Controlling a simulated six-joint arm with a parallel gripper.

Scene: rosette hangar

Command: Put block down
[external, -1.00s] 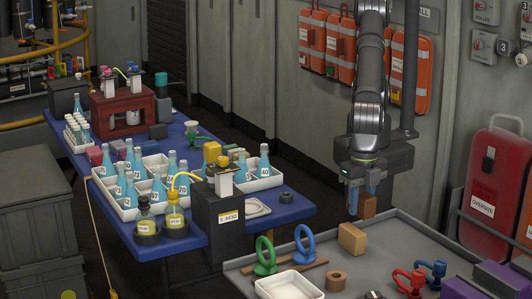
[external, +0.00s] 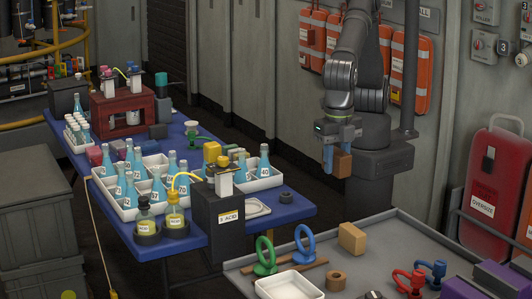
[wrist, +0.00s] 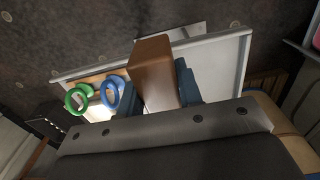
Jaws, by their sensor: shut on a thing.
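A brown wooden block (external: 342,164) is held between the blue fingers of my gripper (external: 332,156), in the air between the blue table and the grey-topped bench. In the wrist view the brown block (wrist: 153,72) stands out between the blue fingers of my gripper (wrist: 160,88), with the bench below and beyond it. The gripper is shut on the block. A lighter tan block (external: 352,238) sits on the grey bench (external: 425,248), apart from my gripper.
The bench holds a green ring (external: 265,255), a blue ring (external: 304,244), a tan roll (external: 336,280), a white tray (external: 290,287) and red clamps (external: 408,281). The blue table (external: 290,214) carries bottles, trays and a dark acid box (external: 218,220). Orange packs (external: 340,45) hang behind my arm.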

